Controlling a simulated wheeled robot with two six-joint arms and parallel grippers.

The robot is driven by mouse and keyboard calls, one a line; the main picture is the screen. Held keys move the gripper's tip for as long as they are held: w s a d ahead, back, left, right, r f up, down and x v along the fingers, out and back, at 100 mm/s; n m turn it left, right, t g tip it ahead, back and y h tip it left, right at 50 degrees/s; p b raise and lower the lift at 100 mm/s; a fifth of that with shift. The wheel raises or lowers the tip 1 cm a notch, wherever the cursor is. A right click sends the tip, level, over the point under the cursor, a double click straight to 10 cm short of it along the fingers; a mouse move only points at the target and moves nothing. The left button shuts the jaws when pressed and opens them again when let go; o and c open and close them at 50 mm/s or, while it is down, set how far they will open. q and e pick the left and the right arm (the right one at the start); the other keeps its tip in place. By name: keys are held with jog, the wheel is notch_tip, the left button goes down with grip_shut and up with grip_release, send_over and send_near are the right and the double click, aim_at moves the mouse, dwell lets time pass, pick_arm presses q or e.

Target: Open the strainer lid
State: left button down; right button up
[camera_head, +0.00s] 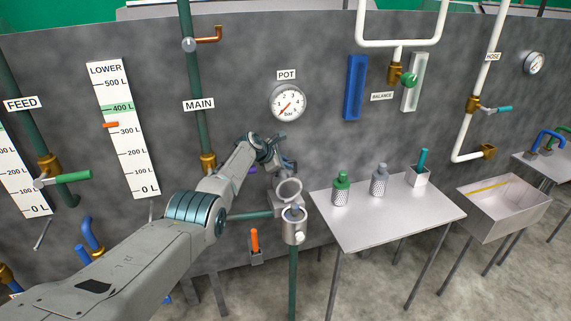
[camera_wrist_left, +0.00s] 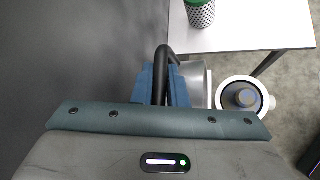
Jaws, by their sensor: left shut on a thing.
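The strainer (camera_head: 295,228) is a light grey pot on a green pipe. Its mouth is uncovered, with a blue-grey piece inside; the mouth also shows in the left wrist view (camera_wrist_left: 242,97). The round strainer lid (camera_head: 289,191) stands swung up at the pot's back side, its ringed inner face towards the head camera. My left gripper (camera_head: 286,165) is just behind and above the lid. In the left wrist view its blue fingers (camera_wrist_left: 165,85) are shut on a black curved handle (camera_wrist_left: 162,62) by the lid, which is partly hidden. My right gripper is in neither view.
A table (camera_head: 390,208) with a green-topped bottle (camera_head: 341,188), a grey-topped bottle (camera_head: 379,180) and a white holder (camera_head: 419,177) stands to the right. An orange-handled lever (camera_head: 254,240) is low to the left of the strainer. The wall with pipes and gauges is close behind.

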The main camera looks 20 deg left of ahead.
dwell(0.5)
pick_arm(q)
jog(key=c, duration=1.5)
grip_release()
jog(key=shift+o, duration=0.2)
jog(key=shift+s+a+r+p, duration=0.25)
jog(key=shift+r+p, duration=0.1)
jog(key=shift+p, duration=0.1)
jog(key=shift+p+v, duration=0.7)
jog(key=shift+v, duration=0.15)
jog(key=b+v, duration=0.1)
jog(key=v, duration=0.7)
jog(key=shift+s+f, duration=0.1)
